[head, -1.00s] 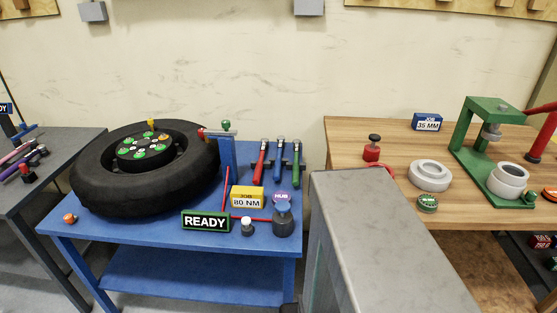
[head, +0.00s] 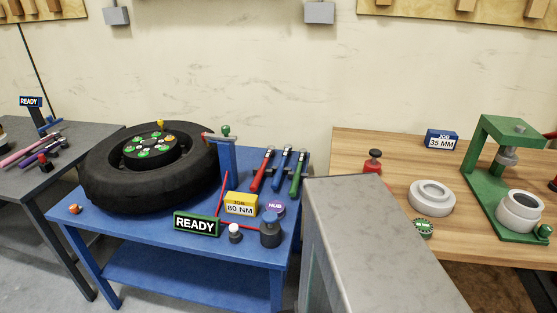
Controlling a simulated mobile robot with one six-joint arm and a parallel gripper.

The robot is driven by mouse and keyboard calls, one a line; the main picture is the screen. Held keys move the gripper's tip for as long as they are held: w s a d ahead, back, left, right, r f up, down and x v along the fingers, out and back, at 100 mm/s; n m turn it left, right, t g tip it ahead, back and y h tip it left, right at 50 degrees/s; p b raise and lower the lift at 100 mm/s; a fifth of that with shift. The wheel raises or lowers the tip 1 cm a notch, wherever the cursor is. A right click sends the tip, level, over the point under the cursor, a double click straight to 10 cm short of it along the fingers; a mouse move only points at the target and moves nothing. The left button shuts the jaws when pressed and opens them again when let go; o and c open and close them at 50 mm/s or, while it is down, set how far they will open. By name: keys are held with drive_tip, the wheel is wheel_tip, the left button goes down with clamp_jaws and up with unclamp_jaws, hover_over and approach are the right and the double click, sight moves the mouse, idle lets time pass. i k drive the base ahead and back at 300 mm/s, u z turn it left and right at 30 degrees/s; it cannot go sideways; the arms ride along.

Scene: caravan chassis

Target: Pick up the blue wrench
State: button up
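The blue wrench (head: 281,171) lies on the blue table (head: 150,234), near its back right corner, with its metal head toward the wall. It is the middle one of three wrenches side by side. The red wrench (head: 262,172) is on its left and the green wrench (head: 298,173) on its right, with narrow gaps between them. My gripper is not in view.
A black tire (head: 110,192) fills the table's left half. A READY sign (head: 197,223), an 80 NM sign (head: 240,205) and a dark weight-like object (head: 270,232) stand in front of the wrenches. A grey block (head: 375,240) stands close at right, before a wooden bench (head: 375,147).

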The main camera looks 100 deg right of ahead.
sight(288, 148)
drive_tip(key=u, duration=0.2)
drive_tip(key=k, duration=1.05)
drive_tip(key=z, duration=0.45)
